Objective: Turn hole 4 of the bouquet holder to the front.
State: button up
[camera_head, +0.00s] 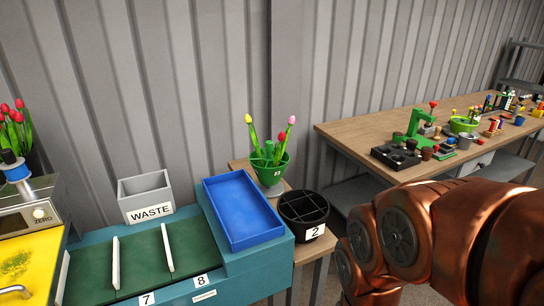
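The bouquet holder (271,168) is a green cone-shaped holder on a small wooden stand, right of the blue tray. Several tulips stand in it, with yellow, red and pink heads. The other hole numbers are not readable from here. My gripper is not in view; only my copper-coloured arm links show at the lower right, apart from the holder.
A blue tray (242,211) and a green belt (140,259) lie to the left. A grey WASTE box (147,197) stands behind. A wooden workbench (372,128) with tools is at the right.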

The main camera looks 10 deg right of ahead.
aim_at(267, 176)
jog(key=u, duration=0.2)
jog(key=i, duration=0.95)
jog(key=u, duration=0.45)
